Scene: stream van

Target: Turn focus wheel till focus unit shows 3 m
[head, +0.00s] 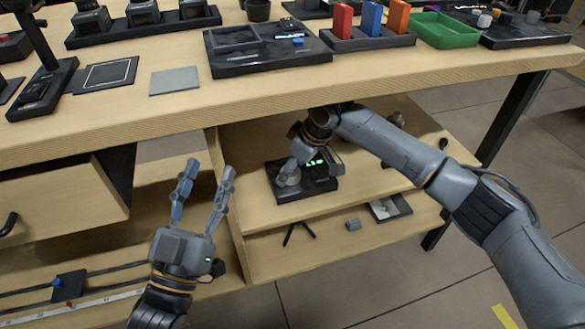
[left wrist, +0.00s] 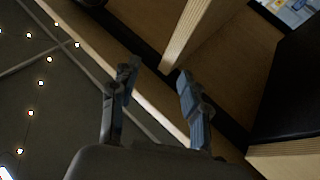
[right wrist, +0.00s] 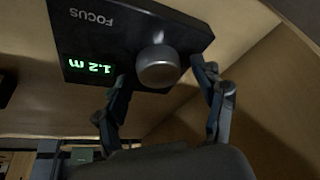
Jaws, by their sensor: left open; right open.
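The focus unit (head: 318,186) is a black box on the upper shelf under the table. In the right wrist view the focus unit (right wrist: 120,30) is upside down, marked FOCUS, and its green display (right wrist: 90,65) reads 1.2 m. A round grey focus wheel (right wrist: 158,66) stands out beside the display. My right gripper (right wrist: 161,74) is open with its fingers on either side of the wheel; I cannot tell whether they touch it. In the head view it partly hides the unit. My left gripper (head: 208,168) is open and empty in front of the shelves.
The tabletop (head: 210,112) is above the unit, holding a black tray (head: 270,65), coloured blocks and a green bin (head: 445,30). A wooden side panel (head: 228,215) stands left of the unit. A small grey block (head: 353,224) lies on the lower shelf.

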